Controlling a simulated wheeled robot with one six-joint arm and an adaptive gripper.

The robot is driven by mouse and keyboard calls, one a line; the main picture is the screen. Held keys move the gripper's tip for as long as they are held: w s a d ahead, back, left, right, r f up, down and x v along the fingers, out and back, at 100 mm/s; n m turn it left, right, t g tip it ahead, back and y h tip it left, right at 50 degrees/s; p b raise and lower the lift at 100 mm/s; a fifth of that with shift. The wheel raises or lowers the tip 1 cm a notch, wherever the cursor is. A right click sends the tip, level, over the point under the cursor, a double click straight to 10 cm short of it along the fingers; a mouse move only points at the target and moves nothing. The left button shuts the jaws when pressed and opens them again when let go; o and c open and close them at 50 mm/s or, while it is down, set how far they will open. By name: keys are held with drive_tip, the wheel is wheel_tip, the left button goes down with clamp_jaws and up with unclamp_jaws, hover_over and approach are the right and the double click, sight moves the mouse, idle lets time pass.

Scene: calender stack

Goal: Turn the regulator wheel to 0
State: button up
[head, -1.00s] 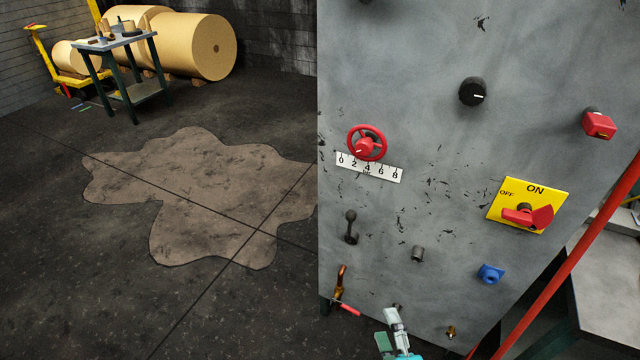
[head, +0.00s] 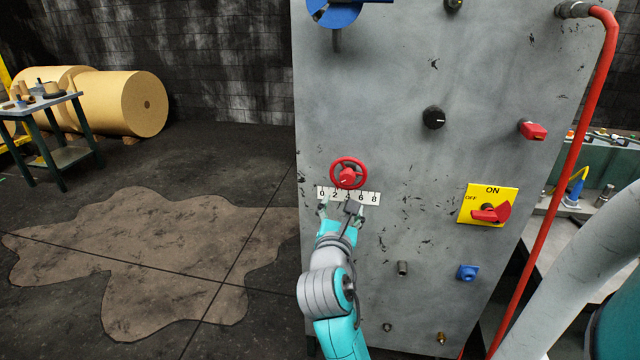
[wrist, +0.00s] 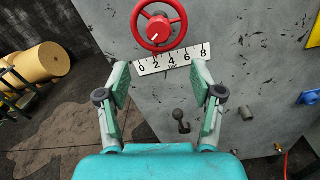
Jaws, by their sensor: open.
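The red regulator wheel (head: 348,174) is on the grey panel (head: 400,60), above a white scale plate (head: 368,197) marked 0, 2, 4, 6, 8. In the wrist view the wheel (wrist: 160,28) is at the top, with a white pointer mark on its hub aimed down and left, toward the low end of the scale (wrist: 176,58). My gripper (head: 342,209) is just below the scale in the head view. In the wrist view my gripper (wrist: 160,82) is open and empty, its fingers either side of the scale's lower part, apart from the wheel.
A yellow ON/OFF plate with a red switch (head: 490,212) is right of the wheel. A black knob (head: 433,118), a red knob (head: 533,131) and a blue knob (head: 467,272) stick out nearby. A red pipe (head: 560,200) runs down the panel's right side.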

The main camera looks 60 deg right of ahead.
sight(347, 178)
drive_tip(key=x, duration=0.7)
drive_tip(key=r+x, duration=0.1)
drive_tip(key=x, duration=0.3)
drive_tip(key=c, duration=1.1)
drive_tip(key=shift+c, duration=0.2)
drive_tip(key=shift+m, duration=0.3)
